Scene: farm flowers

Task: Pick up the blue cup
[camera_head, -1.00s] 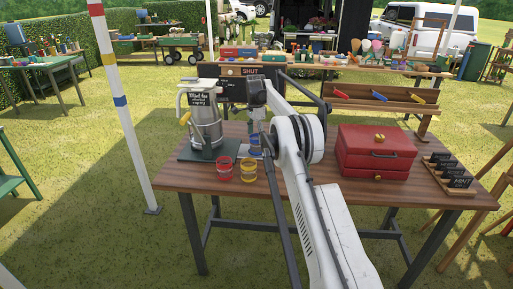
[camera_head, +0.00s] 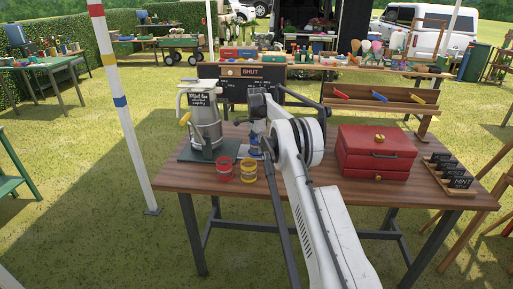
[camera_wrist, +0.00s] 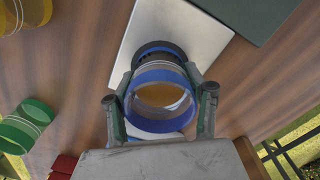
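The blue cup (camera_wrist: 160,90) has a blue rim and shows in the middle of the wrist view, with its open top facing the camera. The fingers of my gripper (camera_wrist: 160,105) lie on either side of it, very close to its wall. I cannot tell whether both fingers press on it. A light grey plate (camera_wrist: 205,30) lies beneath or behind the cup. In the head view, the blue cup (camera_head: 254,148) is partly hidden by my arm, beside the metal urn.
A red box (camera_head: 376,155) stands at right. A green cup (camera_wrist: 25,126) shows in the wrist view. The tabletop (camera_head: 215,188) is clear along the front.

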